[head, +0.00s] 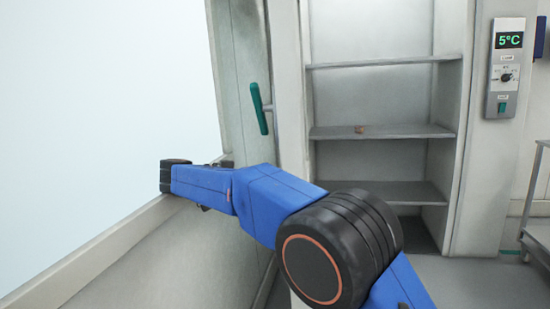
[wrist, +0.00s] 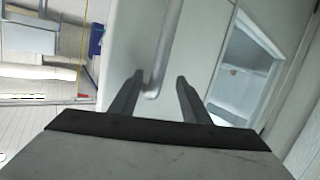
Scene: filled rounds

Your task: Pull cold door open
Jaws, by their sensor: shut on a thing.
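The cold door shows in the wrist view as a pale panel (wrist: 130,40) with a metal bar handle (wrist: 168,45). My gripper (wrist: 158,85) has one finger on each side of the handle's bent end and is shut on it. In the head view my arm reaches left and its end is hidden, so the fingers do not show there. In the head view a grey upright panel (head: 232,60) with a green handle (head: 259,108) stands at the left of a shelved opening. The opening (head: 385,90) is uncovered and its inside shows.
A small brown thing (head: 360,129) lies on the middle shelf (head: 420,131). A control panel (head: 506,68) reading 5°C is on the right wall. A metal rack or cart (head: 541,232) stands at the right edge. A large pale pane (head: 95,90) fills the left.

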